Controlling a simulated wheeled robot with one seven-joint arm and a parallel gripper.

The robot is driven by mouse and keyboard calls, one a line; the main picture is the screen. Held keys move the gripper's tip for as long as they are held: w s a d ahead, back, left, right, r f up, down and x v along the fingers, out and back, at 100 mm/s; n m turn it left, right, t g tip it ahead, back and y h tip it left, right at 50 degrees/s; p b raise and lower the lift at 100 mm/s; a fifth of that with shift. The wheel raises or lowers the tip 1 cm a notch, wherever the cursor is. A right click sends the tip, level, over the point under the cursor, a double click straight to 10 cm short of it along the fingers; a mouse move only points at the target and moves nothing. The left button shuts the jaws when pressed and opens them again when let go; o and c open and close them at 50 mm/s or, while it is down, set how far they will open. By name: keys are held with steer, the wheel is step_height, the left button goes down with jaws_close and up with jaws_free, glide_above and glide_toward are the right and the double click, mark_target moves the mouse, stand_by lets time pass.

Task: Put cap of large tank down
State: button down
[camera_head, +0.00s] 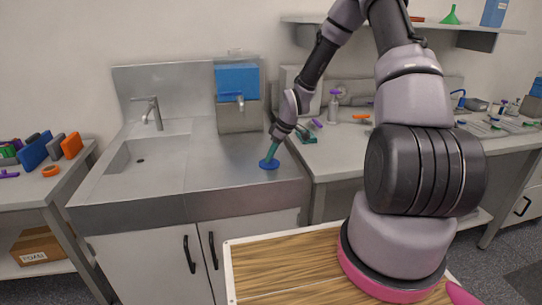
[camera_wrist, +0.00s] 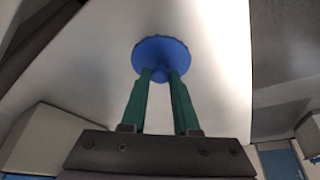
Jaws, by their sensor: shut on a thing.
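The blue round cap (camera_head: 269,164) is at the steel counter's right part, near its front edge. My gripper (camera_head: 272,152) is shut on it from above with its green fingers. In the wrist view the cap (camera_wrist: 160,55) sits between the two green fingertips (camera_wrist: 160,76), its wide disc facing away from the gripper. I cannot tell whether the cap touches the counter.
The steel sink (camera_head: 145,155) with a faucet (camera_head: 150,112) lies left of the tank. Counter around the cap is clear. A grey bench (camera_head: 350,150) with small tools adjoins on the right. Orange and blue items (camera_head: 72,145) stand on the left table. A wooden top (camera_head: 285,265) is in front.

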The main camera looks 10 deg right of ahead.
steer(key=shift+f, duration=0.2)
steer(key=c, duration=0.7)
jaws_free()
steer(key=shift+o, duration=0.2)
steer(key=shift+r, duration=0.1)
steer(key=s+d+r+m+h, duration=0.1)
steer(key=s+d+r, duration=0.15)
steer(key=r, duration=0.45)
steer(key=s+d+r+m+h, duration=0.1)
steer(key=s+r+m, duration=0.15)
steer(key=r, duration=0.45)
steer(key=s+d+r+h, duration=0.1)
steer(key=s+d+r, duration=0.15)
steer(key=r, duration=0.55)
steer(key=s+r+m+t+y, duration=0.1)
steer(key=s+r+m+t, duration=0.3)
steer(key=s+r+m, duration=0.7)
steer(key=s+r, duration=0.7)
steer(key=s, duration=0.4)
steer(key=shift+a+r, duration=0.15)
steer(key=shift+a, duration=0.2)
